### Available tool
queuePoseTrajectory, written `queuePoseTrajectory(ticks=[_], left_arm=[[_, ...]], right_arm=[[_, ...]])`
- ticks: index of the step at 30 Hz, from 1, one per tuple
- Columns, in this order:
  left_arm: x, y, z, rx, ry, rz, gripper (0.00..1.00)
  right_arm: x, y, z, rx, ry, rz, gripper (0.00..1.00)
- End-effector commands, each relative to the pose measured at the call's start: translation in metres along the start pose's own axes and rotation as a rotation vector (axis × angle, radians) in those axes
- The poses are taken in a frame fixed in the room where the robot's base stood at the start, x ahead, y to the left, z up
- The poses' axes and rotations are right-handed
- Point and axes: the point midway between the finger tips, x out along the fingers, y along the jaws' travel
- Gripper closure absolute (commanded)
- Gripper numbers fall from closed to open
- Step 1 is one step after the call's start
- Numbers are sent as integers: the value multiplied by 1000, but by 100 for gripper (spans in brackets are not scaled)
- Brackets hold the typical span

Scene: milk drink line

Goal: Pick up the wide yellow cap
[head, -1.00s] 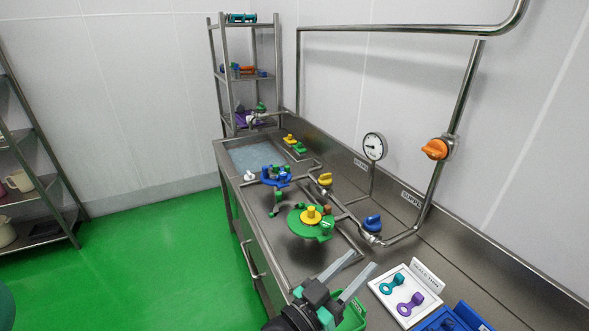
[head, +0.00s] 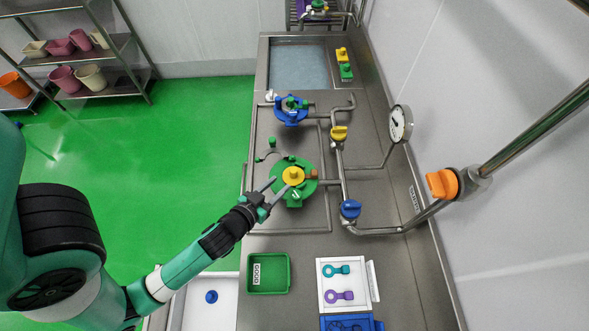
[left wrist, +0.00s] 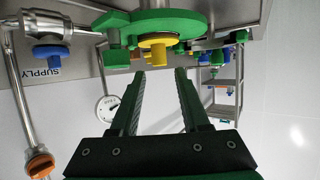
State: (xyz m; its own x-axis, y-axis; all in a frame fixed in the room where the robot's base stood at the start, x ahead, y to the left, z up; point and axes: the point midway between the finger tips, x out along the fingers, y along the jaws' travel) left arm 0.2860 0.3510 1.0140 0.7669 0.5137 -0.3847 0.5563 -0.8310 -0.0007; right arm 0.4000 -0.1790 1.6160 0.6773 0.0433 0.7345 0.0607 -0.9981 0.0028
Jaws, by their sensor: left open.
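The wide yellow cap (head: 293,175) sits on top of a round green housing (head: 308,188) on the steel counter. My left gripper (head: 280,185) is open and empty, reaching in from the lower left with its fingertips close to the cap. In the left wrist view, the cap (left wrist: 160,42) shows against the green housing (left wrist: 172,22), just beyond and between the two spread fingers (left wrist: 160,72). I cannot tell whether a finger touches the cap. My right gripper is not in view.
Steel pipes with a blue valve knob (head: 350,209) and a smaller yellow knob (head: 339,133) run right of the housing. A blue fitting (head: 290,110) stands behind it. A green tray (head: 288,273) and a white tool board (head: 321,287) lie nearer. Counter between them is bare.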

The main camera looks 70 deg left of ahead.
Motion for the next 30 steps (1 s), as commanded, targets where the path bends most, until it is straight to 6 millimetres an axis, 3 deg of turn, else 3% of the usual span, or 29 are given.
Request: queuePoseTrajectory(ticks=[4, 13, 21, 29, 30], left_arm=[[29, 0, -1, -2, 2, -2, 54], [47, 0, 0, 1, 1, 0, 54], [89, 0, 1, 0, 1, 0, 54], [93, 0, 0, 1, 1, 1, 54], [93, 0, 0, 1, 1, 1, 61]], right_arm=[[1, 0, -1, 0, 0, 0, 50], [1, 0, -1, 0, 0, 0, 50], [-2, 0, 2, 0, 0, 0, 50], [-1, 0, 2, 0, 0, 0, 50], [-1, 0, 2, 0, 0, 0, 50]])
